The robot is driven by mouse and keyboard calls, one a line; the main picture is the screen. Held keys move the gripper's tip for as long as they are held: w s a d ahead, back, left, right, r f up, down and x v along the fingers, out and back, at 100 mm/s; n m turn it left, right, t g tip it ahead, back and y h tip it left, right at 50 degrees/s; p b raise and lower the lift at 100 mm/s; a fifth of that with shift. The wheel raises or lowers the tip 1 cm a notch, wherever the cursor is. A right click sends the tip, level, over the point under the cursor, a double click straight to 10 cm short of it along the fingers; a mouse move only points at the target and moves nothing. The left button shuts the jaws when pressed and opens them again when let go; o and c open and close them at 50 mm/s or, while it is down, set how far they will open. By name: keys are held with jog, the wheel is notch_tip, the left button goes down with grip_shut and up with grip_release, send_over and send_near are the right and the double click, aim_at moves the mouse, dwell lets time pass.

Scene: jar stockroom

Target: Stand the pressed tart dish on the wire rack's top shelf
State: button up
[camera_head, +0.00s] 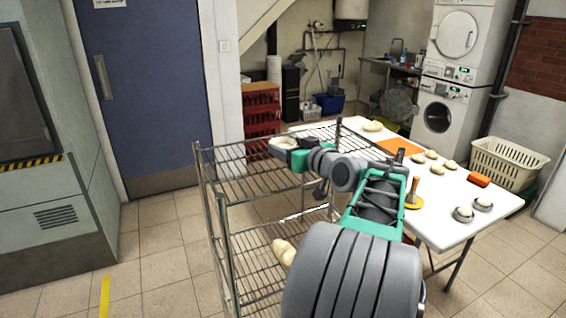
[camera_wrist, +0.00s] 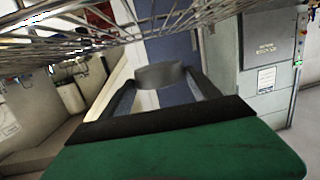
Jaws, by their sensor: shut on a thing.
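My gripper (camera_head: 290,146) is shut on a small grey round dish (camera_wrist: 160,75), gripped between its two black fingers in the wrist view. The dish also shows in the head view as a pale shape (camera_head: 281,148) at the far end of my arm. In the head view it overlaps the wire rack's top shelf (camera_head: 240,170); I cannot tell whether it touches the wires. The inside of the dish is hard to make out. The rack's wires (camera_wrist: 90,40) run across the top of the wrist view. My arm covers the right part of the rack.
A lump of dough (camera_head: 283,251) lies on the rack's lower shelf. The top shelf's left part looks clear.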

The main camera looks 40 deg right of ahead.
aim_at(282, 171)
jog(key=f, duration=0.1)
jog(key=w+f, duration=0.1)
jog(key=f, duration=0.1)
jog(key=a+f, duration=0.1)
jog(key=shift+w+f, duration=0.35)
jog(key=shift+w, duration=0.05)
jog(key=shift+f, duration=0.35)
jog(key=shift+f, duration=0.1)
jog(key=shift+d+f+b, duration=0.1)
jog(key=shift+f+b, duration=0.05)
jog(key=shift+b, duration=0.15)
jog(key=o, duration=1.4)
